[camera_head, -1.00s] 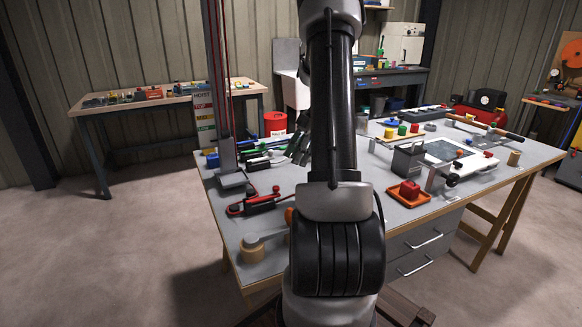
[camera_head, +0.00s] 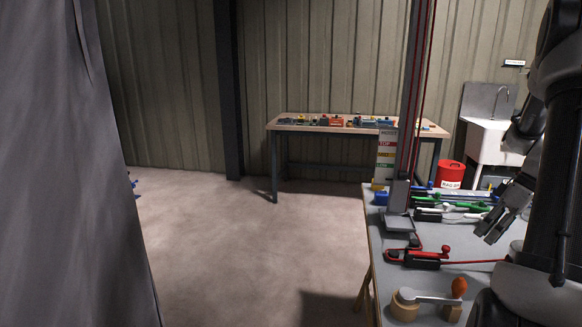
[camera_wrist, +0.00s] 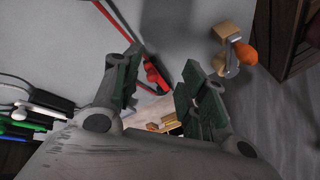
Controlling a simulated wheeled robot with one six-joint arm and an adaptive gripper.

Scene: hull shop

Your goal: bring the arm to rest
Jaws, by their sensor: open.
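My arm (camera_head: 565,150) stands at the right edge of the head view, partly cut off by the frame. My gripper (camera_head: 492,228) points down and left above the grey workbench top (camera_head: 440,277). In the wrist view the two fingers of my gripper (camera_wrist: 158,80) are spread apart, with nothing held between them. Past the fingertips lie a red-handled tool (camera_wrist: 156,76) and the bare bench top. I cannot tell the exact height of the fingertips above the bench.
A crank with an orange knob (camera_head: 459,287) sits at the bench's near corner. Several coloured clamps (camera_head: 450,207) lie near a tall post (camera_head: 408,130). A wooden table (camera_head: 300,128) stands at the back wall. A grey curtain (camera_head: 60,170) hangs at left. The middle floor is clear.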

